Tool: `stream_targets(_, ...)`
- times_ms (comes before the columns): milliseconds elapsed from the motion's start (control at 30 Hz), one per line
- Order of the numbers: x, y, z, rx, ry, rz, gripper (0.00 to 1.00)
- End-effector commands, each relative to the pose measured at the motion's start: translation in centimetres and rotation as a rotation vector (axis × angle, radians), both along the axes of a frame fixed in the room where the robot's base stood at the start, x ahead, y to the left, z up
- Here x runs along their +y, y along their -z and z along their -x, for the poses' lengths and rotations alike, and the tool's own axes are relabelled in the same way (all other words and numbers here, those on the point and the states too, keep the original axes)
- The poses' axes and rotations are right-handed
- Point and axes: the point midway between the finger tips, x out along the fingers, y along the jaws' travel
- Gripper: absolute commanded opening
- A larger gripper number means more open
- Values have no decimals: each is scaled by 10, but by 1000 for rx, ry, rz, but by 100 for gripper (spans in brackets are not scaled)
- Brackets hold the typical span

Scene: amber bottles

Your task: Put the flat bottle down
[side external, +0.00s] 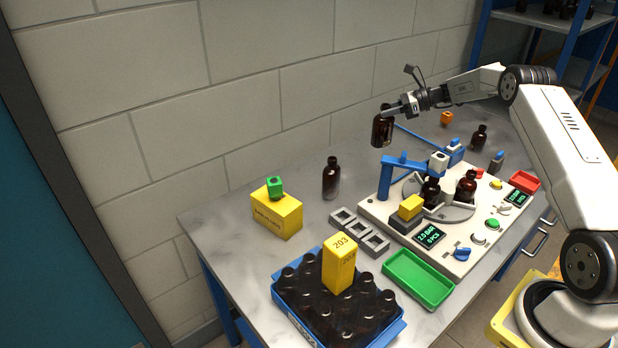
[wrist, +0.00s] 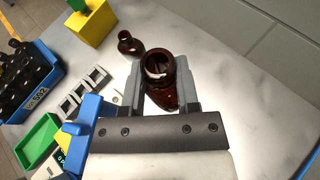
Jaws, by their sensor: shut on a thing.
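My gripper (side external: 392,110) is shut on an amber bottle (side external: 381,131) and holds it upright above the back of the table. In the wrist view the held bottle (wrist: 160,72) sits between the two grey fingers (wrist: 162,92), with its open neck toward the camera. Another amber bottle (side external: 331,178) stands on the table to the left of the held one; it also shows in the wrist view (wrist: 129,43). A third bottle (side external: 479,137) stands at the back right. I cannot tell from its shape which bottle is the flat one.
The machine (side external: 450,240) with a blue arm (side external: 402,163) and two bottles on its turntable is below and right. A blue crate (side external: 390,336) of bottles, a green tray (side external: 418,281), a grey rack (side external: 358,228) and a yellow box (side external: 277,215) stand forward.

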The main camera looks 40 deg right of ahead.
Motion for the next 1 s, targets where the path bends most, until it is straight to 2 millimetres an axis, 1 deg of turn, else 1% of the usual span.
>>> stream_targets(33,0,-13,0,-4,-1,2,0)
stream_targets(167,0,-39,0,-4,0,1,0)
stream_targets(200,0,-49,0,-4,-1,1,0)
stream_targets(333,0,-73,0,-3,0,2,0)
stream_targets(367,3,-75,-1,-1,-6,0,0)
stream_targets(400,13,-73,-4,2,-23,-2,0)
stream_targets(567,46,-73,-14,1,-81,-1,0)
stream_targets(667,73,-72,-20,2,-127,0,0)
stream_targets(867,144,-72,-31,2,-250,0,0)
stream_targets(900,160,-72,-33,3,-276,0,0)
stream_targets(967,183,-72,-34,3,-317,1,0)
stream_targets(1000,199,-73,-34,2,-344,1,0)
